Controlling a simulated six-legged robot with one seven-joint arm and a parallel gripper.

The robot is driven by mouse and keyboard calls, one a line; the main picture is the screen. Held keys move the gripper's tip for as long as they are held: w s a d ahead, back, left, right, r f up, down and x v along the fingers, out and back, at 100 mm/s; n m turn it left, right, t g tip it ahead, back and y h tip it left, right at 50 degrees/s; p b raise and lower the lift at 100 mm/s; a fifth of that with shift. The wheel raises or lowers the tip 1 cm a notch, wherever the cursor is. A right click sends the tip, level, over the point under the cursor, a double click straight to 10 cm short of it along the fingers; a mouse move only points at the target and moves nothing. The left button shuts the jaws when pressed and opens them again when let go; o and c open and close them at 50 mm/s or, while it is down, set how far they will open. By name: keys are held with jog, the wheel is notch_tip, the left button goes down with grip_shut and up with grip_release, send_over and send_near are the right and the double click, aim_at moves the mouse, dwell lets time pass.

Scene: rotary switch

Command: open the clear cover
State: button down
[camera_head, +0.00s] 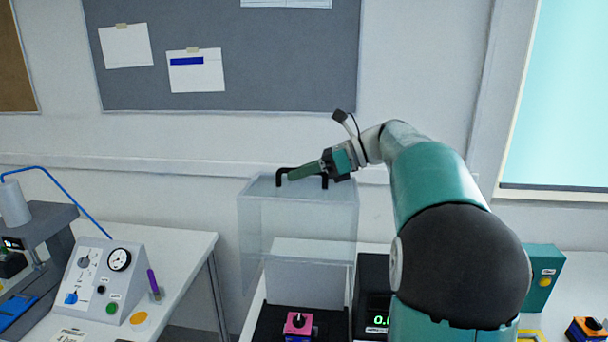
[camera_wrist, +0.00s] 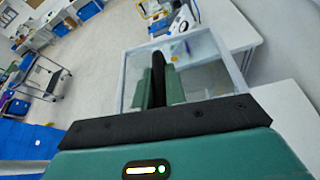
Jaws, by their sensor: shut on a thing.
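The clear cover (camera_head: 300,225) is a see-through box with a black handle (camera_head: 282,178) on its top face. It appears raised and tilted above the station, with open space under its lower edge. My gripper (camera_head: 300,172) is shut on the black handle. In the wrist view my gripper's green fingers (camera_wrist: 160,90) close around the dark handle (camera_wrist: 158,66), with the cover's pale frame (camera_wrist: 126,85) around them. Below the cover, a pink block with a black rotary knob (camera_head: 298,322) sits on a dark base. The fingertips are partly hidden by the handle.
A black box with a green display (camera_head: 377,318) stands right of the pink block. A grey panel with a gauge (camera_head: 95,280) stands on the left table. A teal box (camera_head: 541,275) stands at right. A grey board (camera_head: 230,60) hangs on the wall behind.

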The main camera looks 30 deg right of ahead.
dwell(0.4)
jog(key=c, duration=1.5)
grip_release()
jog(key=shift+o, duration=0.2)
jog(key=shift+w, duration=0.1)
jog(key=v, duration=1.4)
